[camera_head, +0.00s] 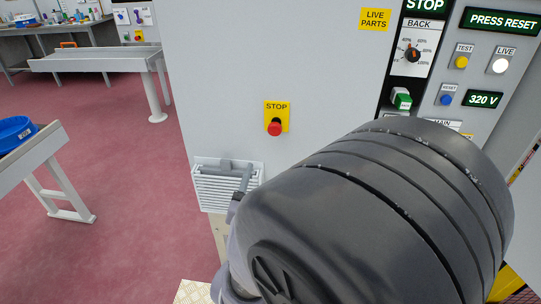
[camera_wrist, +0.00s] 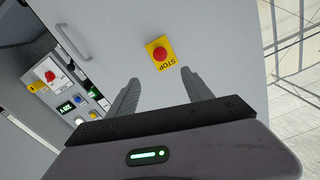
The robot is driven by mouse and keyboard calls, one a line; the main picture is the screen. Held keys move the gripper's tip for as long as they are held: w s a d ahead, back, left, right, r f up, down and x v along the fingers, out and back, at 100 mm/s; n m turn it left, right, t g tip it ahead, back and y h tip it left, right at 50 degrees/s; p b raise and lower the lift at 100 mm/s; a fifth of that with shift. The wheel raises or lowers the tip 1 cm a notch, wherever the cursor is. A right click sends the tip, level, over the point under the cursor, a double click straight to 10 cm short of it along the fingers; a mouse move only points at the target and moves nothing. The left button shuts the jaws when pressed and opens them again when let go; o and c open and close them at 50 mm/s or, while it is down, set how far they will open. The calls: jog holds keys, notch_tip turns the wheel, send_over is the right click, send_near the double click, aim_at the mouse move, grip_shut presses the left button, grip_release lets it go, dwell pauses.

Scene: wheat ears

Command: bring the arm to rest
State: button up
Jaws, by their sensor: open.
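My gripper (camera_wrist: 160,79) is open and empty in the wrist view, its two grey fingers spread apart. A red stop button on a yellow plate (camera_wrist: 159,54) shows beyond the gap between the fingertips, on the pale cabinet front, apart from them. In the head view the same button (camera_head: 274,128) is on the cabinet (camera_head: 230,70). My dark rounded arm link fills the lower right there and hides most of the gripper and part of the panel.
The control panel carries a green-and-white switch (camera_head: 401,99), a yellow test button (camera_head: 461,62), a blue reset button (camera_head: 446,100) and a 320 V display (camera_head: 483,99). A vent (camera_head: 222,187) sits low on the cabinet. Red floor is open at left, between a grey bench (camera_head: 95,62) and a table (camera_head: 30,150).

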jog(key=shift+w+d, duration=0.1)
jog(key=s+d+r+m+g+y, duration=0.2)
jog(key=s+d+r+g+y, duration=0.1)
jog(key=d+g, duration=0.35)
jog(key=s+d+f+g, duration=0.1)
jog(key=s+d, duration=0.3)
jog(key=s, duration=0.5)
jog(key=s+d+f+n+g, duration=0.1)
jog(key=s+d+g, duration=0.3)
jog(key=s, duration=0.6)
jog(key=shift+d+g, duration=0.35)
jog(key=shift+d, duration=0.2)
